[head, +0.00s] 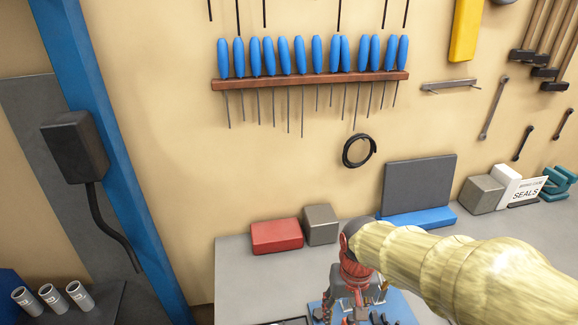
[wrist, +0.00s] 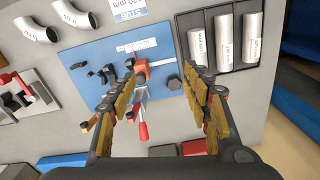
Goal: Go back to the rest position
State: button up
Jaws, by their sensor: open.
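My gripper (wrist: 152,88) is open in the wrist view, its two brown-padded fingers spread wide with nothing held between them. Below the fingers lies a blue board (wrist: 88,52) on the grey bench, with a red-handled clamp (wrist: 141,100) on it showing in the gap. I cannot tell the exact height of the fingers above the board. In the head view my pale, sleeved arm reaches in from the lower right and bends down over the bench; the gripper's fingertips are not clear there.
A dark tray (wrist: 179,28) holds several labelled grey tubes (wrist: 224,43). A red block (head: 276,237) and a grey block (head: 321,225) stand at the bench back. Blue-handled tools (head: 299,55) hang on the wall.

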jog(key=s+d+r+t+b, duration=0.5)
jog(key=s+d+r+b, duration=0.1)
jog(key=s, duration=0.3)
jog(key=shift+v, duration=0.9)
jog(key=shift+c, duration=0.2)
